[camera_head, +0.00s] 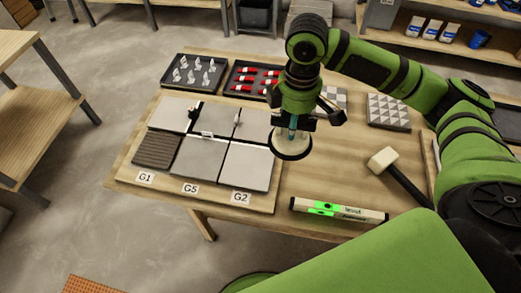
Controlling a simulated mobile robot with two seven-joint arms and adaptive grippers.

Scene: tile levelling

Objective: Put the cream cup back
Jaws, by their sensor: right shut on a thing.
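The cream cup (291,147) is a round cream disc with a dark rim and a teal handle, like a suction cup. My right gripper (292,127) points down and is shut on its handle. The cup hangs at the right edge of the tile board (275,203), right of the grey tiles; whether it touches anything below cannot be told. My left gripper is not in view.
Grey tiles (245,168) lie by labels G1, G5 and G2, with small clips between. Behind are a tray of white clips (170,85) and one of red wedges (233,92). A level (338,210), a mallet (383,160) and patterned tiles (388,111) lie right.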

